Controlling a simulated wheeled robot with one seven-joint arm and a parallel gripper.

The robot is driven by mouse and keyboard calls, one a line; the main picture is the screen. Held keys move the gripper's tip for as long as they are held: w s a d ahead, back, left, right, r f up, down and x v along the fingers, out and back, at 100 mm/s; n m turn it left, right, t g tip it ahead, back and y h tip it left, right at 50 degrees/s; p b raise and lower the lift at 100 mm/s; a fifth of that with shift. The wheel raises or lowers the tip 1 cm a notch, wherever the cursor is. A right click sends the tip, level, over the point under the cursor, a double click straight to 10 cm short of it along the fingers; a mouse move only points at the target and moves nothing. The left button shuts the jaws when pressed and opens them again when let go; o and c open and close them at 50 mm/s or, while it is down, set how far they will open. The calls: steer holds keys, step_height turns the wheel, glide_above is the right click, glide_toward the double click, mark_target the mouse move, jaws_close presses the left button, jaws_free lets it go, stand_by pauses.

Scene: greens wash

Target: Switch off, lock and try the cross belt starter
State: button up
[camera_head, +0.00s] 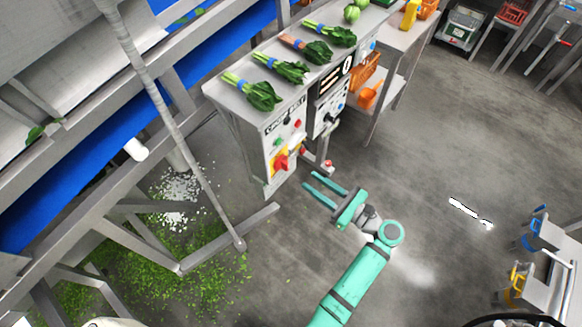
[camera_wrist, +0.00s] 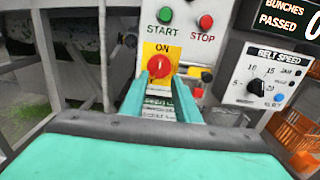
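The cross belt starter (camera_head: 285,124) is a grey panel under the end of the bench. Its red rotary switch (camera_head: 281,162) sits on a yellow plate. In the wrist view the red switch (camera_wrist: 160,66) is straight ahead under the word ON; its exact pointing is hard to read. Above it are a green START button (camera_wrist: 165,15) and a red STOP button (camera_wrist: 206,21). My gripper (camera_head: 309,180) is open and empty, to the right of the panel and apart from the switch. In the wrist view its fingers (camera_wrist: 160,84) line up on both sides of the switch.
A small red item (camera_head: 328,164) sits beside the panel, perhaps a lock. A belt speed panel (camera_wrist: 268,75) stands to the right. Bunched greens (camera_head: 262,95) lie on the bench top. A slanting metal post (camera_head: 185,150) stands left. The floor to the right is mostly clear.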

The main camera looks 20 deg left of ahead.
mark_target(288, 167)
steer(key=x, duration=0.9)
steer(key=shift+a+f, duration=0.15)
steer(key=shift+a, duration=0.2)
jaws_close()
